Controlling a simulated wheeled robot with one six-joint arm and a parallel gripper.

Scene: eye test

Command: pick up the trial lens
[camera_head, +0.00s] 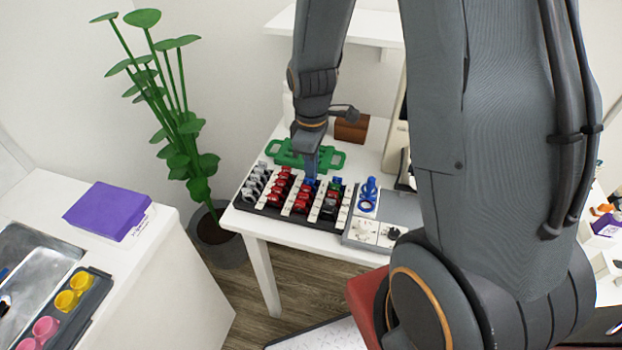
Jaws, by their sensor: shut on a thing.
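A black tray (272,212) on the white table holds several trial lenses in rows, with red, grey, blue and green handles. My gripper (311,176) reaches straight down over the back of the tray. It is shut on a trial lens with a blue handle (311,183) at the tray's back row. The fingertips are small here and partly hide the lens. I cannot tell whether the lens is clear of its slot.
A green trial frame-like object (335,158) lies behind the tray. A blue stand (368,196) and a grey device (374,232) are at its right. A brown case (352,128) stands behind. A plant (180,130) is at the left, and a purple box (108,210) is on the left cabinet.

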